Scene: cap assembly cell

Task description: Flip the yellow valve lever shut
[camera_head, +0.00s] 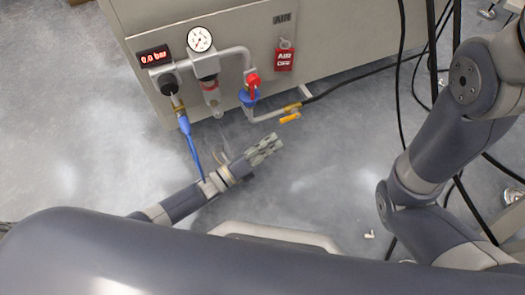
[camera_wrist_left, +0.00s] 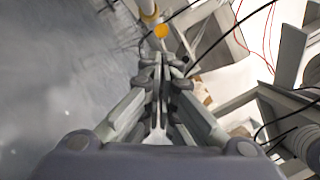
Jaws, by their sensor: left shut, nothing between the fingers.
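The yellow valve lever (camera_head: 290,118) sits just under a brass valve body (camera_head: 292,107) on the grey pipe at the panel's lower right. It looks roughly in line with the pipe, though its exact angle is hard to tell. It also shows as a yellow end beyond my fingertips in the left wrist view (camera_wrist_left: 161,31). My left gripper (camera_head: 276,143) is shut and empty, below and slightly left of the lever, with a gap between them. It fills the middle of the left wrist view (camera_wrist_left: 158,62). My right gripper is out of view.
The grey cabinet (camera_head: 350,40) carries a gauge (camera_head: 200,40), a display reading 0.0 bar (camera_head: 154,57), a red knob (camera_head: 253,80) and a red AIR OFF tag (camera_head: 284,60). A blue hose (camera_head: 191,145) hangs left of my gripper. A black hose leaves the valve rightward. Floor below is mostly clear.

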